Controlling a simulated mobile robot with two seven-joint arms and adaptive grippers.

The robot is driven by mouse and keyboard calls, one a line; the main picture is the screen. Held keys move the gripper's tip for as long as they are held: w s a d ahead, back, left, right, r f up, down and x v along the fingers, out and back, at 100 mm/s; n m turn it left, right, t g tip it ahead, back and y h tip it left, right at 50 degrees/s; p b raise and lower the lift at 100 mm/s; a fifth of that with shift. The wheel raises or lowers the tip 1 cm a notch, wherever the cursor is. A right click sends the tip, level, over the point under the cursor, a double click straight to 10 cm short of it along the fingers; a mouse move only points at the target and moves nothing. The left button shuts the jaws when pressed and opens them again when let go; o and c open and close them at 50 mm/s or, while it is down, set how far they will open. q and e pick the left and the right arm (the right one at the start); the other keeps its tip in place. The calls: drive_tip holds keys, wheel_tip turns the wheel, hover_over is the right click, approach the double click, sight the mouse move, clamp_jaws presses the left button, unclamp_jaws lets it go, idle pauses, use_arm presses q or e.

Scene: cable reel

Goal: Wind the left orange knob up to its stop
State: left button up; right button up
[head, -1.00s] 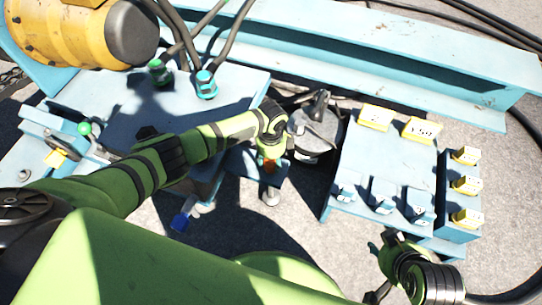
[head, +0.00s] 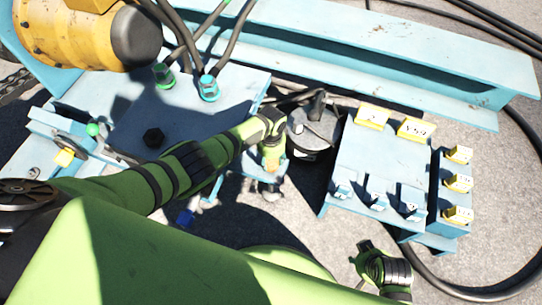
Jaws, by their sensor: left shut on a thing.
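My left arm reaches in from the left across the blue plate. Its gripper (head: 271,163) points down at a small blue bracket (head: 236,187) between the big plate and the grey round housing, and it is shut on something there. The left orange knob cannot be made out now; it seems to be hidden by the gripper and its fingers. A grey post foot stands just below the gripper. My right gripper (head: 368,280) hangs at the lower right, away from the fixtures; its fingers are too unclear to tell whether they are open.
A grey round housing (head: 314,127) stands close to the right of my left gripper. Farther right is a blue panel (head: 383,158) with yellow labels and several small blue blocks. Cables (head: 179,35) rise at the upper left.

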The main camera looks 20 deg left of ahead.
use_arm(q)
drive_tip(key=n, duration=0.3)
drive_tip(key=n+p, duration=0.1)
drive_tip(key=shift+d+n, duration=0.25)
drive_tip(key=shift+n, duration=0.05)
drive_tip(key=n+p, duration=0.1)
drive_tip(key=n, duration=0.3)
drive_tip(key=shift+a+n, duration=0.1)
drive_tip(key=shift+n, duration=0.3)
use_arm(e)
drive_tip(key=f, duration=0.1)
drive_tip(key=s+f, duration=0.1)
drive_tip(key=f, duration=0.1)
drive_tip(key=s+f, duration=0.1)
drive_tip(key=shift+s+d+f, duration=0.15)
drive_tip(key=shift+f, duration=0.3)
use_arm(q)
drive_tip(key=shift+w, duration=0.1)
drive_tip(key=o, duration=1.2)
drive_tip(key=shift+c, duration=0.2)
drive_tip(key=shift+a, duration=0.1)
